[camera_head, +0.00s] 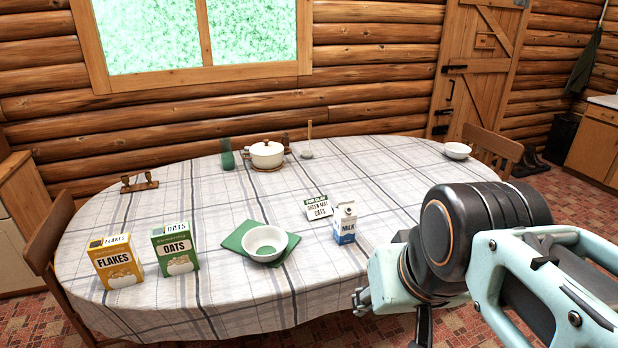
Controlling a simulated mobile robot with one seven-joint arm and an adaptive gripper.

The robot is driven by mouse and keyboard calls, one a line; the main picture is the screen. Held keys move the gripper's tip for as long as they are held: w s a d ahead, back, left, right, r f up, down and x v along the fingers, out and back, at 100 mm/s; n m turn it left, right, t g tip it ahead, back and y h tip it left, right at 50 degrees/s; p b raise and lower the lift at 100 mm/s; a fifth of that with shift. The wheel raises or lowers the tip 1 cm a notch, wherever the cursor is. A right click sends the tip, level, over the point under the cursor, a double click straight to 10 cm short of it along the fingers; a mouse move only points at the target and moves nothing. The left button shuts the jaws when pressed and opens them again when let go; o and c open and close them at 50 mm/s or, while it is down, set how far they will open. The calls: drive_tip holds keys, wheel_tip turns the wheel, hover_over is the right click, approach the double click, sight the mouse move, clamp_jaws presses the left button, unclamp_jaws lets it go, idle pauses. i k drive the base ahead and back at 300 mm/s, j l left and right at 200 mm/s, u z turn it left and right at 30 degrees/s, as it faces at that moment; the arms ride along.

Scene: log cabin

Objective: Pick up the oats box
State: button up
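A green oats box (175,248) labelled "OATS" stands upright near the front left of the table (215,290), just right of the yellow flakes box (117,262). A small green and white packet or card (317,207), its print seeming to include "OATS", is near the middle of the table beside the milk carton (345,222). My gripper (391,310) is at the lower right, by the table's front right edge, well to the right of the oats box and apart from it. My arm and the frame edge hide part of its fingers; I cannot tell their opening.
A white bowl (265,243) sits on a green napkin (236,236) between the oats box and my gripper. Farther back are a lidded pot (267,153), a green glass (227,155) and another bowl (457,150). Wooden chairs (494,148) stand around the table.

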sight(174, 245)
drive_tip(key=u, duration=1.3)
